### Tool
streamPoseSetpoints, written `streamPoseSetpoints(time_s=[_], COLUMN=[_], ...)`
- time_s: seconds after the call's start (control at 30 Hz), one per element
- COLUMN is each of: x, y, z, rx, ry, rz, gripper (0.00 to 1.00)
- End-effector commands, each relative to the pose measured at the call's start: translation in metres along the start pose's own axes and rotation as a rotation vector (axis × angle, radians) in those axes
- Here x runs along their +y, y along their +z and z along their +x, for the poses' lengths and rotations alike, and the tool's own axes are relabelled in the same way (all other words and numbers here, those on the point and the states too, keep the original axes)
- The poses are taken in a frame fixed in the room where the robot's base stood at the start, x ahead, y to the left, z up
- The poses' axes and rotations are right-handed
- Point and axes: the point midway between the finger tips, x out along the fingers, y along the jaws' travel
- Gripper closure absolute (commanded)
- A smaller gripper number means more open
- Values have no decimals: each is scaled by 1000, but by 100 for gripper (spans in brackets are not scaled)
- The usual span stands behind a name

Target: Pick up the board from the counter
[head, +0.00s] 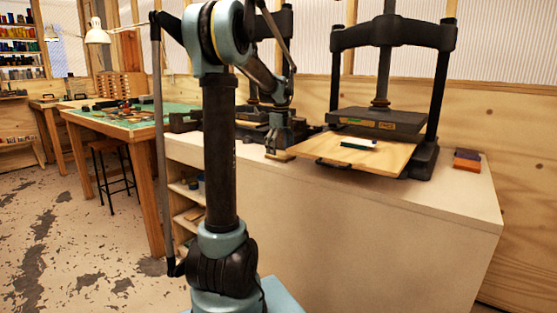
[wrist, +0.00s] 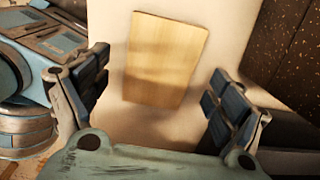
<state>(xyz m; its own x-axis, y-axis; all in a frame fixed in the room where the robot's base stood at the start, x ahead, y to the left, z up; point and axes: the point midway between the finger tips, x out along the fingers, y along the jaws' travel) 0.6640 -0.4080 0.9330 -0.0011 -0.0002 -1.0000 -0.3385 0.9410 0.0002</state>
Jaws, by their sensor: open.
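A plain rectangular wooden board (wrist: 165,58) lies flat on the pale counter (wrist: 118,70) in the wrist view. My gripper (wrist: 158,88) is open, with one finger on each side of the picture and the board seen between and beyond them. The fingers appear apart from the board, with nothing held. In the head view my gripper (head: 279,145) points down over the counter's left part, just above a small wooden edge (head: 281,156) that looks like the board; my gripper hides much of it there.
A black press (head: 385,122) stands right of my gripper, with a wider handled wooden panel (head: 390,155) jutting out at its front. A second dark press stands behind my arm. Small blocks (head: 467,160) lie at the counter's right. The counter's front right top is clear.

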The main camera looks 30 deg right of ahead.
Motion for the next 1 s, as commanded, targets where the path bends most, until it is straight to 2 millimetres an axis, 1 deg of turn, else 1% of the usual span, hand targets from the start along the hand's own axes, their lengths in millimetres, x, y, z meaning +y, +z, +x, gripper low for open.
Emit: streamPoseSetpoints(time_s=[0.03,0.13,0.4,0.43,0.47,0.5,0.57,0.6,0.63,1.0], x=[0,0,0,0,0,0,0,0,0,0], y=[0,0,0,0,0,0,0,0,0,0], z=[6,13,16,16,16,16,16,16,16,13], rx=[0,0,0,0,0,0,0,0,0,0], ry=[0,0,0,0,0,0,0,0,0,0], rz=[0,0,0,0,0,0,0,0,0,0], gripper=[12,12,12,16,23,32,46,55,60,60])
